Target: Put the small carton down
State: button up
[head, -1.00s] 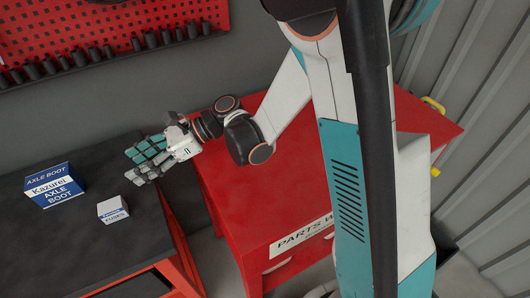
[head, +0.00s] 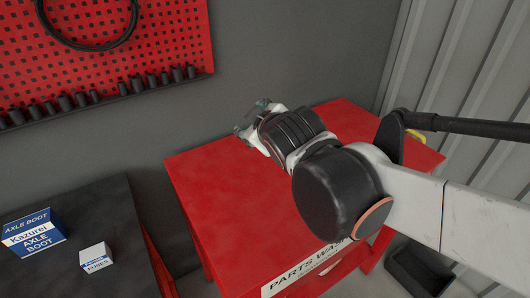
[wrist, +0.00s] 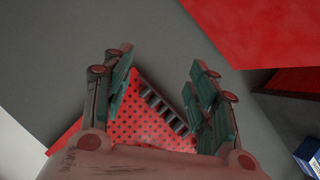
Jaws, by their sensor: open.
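The small carton (head: 96,257), a white box with a blue band reading FUSES, stands upright on the dark bench (head: 85,205) at the lower left of the head view. My gripper (head: 251,116) is well to the right of it, over the back of the red parts washer (head: 225,190), partly hidden by my own wrist. In the wrist view my gripper (wrist: 160,66) has its fingers spread apart, with nothing between them. I cannot make out the small carton in the wrist view.
A larger blue and white AXLE BOOT box (head: 33,234) stands left of the carton. A red pegboard (head: 120,60) hangs on the wall behind, with several dark sockets along its lower edge. A gap separates the bench and the washer.

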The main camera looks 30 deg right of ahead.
jog(key=s+a+f+m+g+y, duration=0.2)
jog(key=s+f+m+g, duration=0.3)
jog(key=s+f, duration=0.4)
jog(key=s+m, duration=0.1)
jog(key=s, duration=0.3)
jog(key=shift+s+a+f+g, duration=0.15)
jog(key=shift+s+a+g, duration=0.15)
jog(key=shift+a, duration=0.1)
